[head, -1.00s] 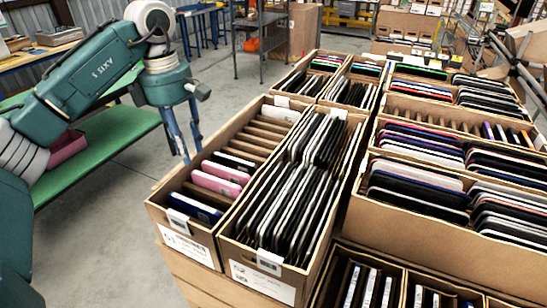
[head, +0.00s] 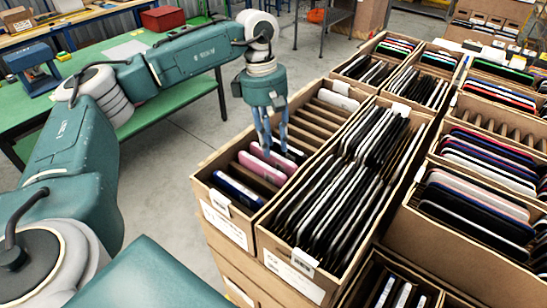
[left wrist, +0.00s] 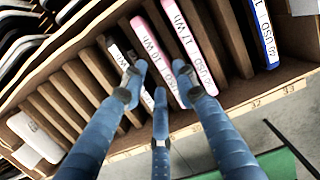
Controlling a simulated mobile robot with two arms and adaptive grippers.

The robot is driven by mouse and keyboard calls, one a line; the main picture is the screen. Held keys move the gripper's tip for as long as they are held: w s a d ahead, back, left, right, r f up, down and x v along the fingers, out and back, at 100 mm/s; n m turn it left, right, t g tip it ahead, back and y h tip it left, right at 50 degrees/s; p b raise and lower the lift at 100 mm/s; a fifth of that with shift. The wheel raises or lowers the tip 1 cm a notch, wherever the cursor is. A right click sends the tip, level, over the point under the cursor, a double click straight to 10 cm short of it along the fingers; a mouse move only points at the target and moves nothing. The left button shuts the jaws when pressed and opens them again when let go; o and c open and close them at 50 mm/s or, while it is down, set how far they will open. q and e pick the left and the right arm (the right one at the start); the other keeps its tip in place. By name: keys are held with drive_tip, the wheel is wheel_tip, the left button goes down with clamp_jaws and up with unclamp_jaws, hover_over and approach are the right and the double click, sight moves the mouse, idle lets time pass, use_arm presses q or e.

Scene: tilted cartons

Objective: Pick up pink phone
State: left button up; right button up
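Two pink phones stand on edge in slots of the left carton (head: 232,232), a nearer one (head: 262,169) and a farther one (head: 281,161). In the left wrist view the same two show as one pink phone (left wrist: 150,46) and another pink phone (left wrist: 189,45). My left gripper (head: 272,152) points down over these slots. In the left wrist view its blue fingers (left wrist: 160,82) are spread, with tips on either side of the pink phone nearer the black one. Nothing is visibly clamped; contact cannot be told. My right gripper is out of view.
A dark blue phone (head: 239,189) and a black phone (left wrist: 120,60) stand in neighbouring slots. Wooden dividers and empty slots fill the carton's far part. A carton packed with dark phones (head: 345,190) adjoins on the right. A green table (head: 150,95) stands behind my arm.

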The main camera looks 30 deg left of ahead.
sight(273, 163)
use_arm(q)
drive_tip(key=shift+s+d+f, duration=0.15)
drive_tip(key=shift+s+f, duration=0.05)
drive_tip(key=shift+f, duration=0.65)
drive_tip(key=shift+w+f, duration=0.1)
drive_tip(key=shift+f, duration=0.15)
clamp_jaws()
drive_tip(key=shift+r, duration=0.1)
